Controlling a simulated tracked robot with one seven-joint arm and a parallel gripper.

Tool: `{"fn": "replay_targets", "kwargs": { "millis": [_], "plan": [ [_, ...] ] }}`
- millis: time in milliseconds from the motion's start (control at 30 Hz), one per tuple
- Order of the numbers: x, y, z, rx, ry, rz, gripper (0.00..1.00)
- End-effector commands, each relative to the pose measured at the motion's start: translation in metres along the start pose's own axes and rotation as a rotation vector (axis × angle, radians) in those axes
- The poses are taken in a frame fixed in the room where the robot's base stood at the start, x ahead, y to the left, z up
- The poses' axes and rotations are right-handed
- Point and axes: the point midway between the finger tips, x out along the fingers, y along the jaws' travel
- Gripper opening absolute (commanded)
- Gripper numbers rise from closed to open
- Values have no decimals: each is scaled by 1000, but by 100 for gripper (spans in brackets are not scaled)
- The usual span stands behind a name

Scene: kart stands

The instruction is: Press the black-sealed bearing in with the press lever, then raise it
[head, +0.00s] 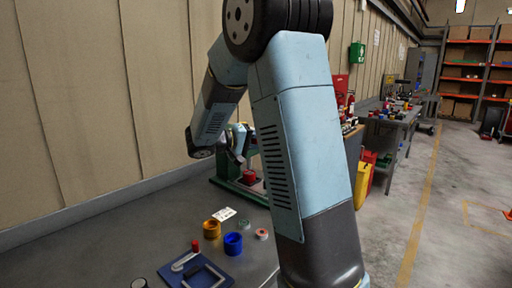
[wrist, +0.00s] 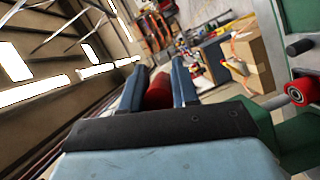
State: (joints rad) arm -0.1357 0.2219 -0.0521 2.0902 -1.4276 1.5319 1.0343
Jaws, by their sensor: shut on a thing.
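The green press (head: 227,187) stands on the bench against the wall, partly hidden behind my arm. In the wrist view its green frame (wrist: 298,25) is at the right edge. My gripper (wrist: 156,70) has its two blue fingers closed on a red grip (wrist: 158,94), which appears to be the press lever's handle. A red cup-like part (head: 249,177) sits low on the press. I cannot make out the black-sealed bearing, nor how far the ram is down.
On the bench in front are a yellow cup (head: 211,229), a blue cup (head: 233,244), a green ring (head: 244,224), a reddish ring (head: 262,234) and a white card (head: 224,213). A blue tray (head: 220,280) lies nearer. The wall is close behind the press.

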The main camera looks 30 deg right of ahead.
Motion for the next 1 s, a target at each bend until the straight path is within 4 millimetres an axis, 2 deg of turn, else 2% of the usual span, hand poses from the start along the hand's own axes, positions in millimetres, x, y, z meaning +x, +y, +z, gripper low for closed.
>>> {"fn": "replay_targets", "kwargs": {
  "millis": [33, 400, 433, 633, 1000],
  "plan": [
    [5, 4, 0, 5, -10, 7, 0],
    [3, 6, -2, 9, -6, 7, 0],
    [3, 6, -2, 10, -5, 7, 30],
    [2, 5, -2, 8, -4, 5, 49],
    [-5, 3, -2, 4, -2, 2, 51]
  ]
}}
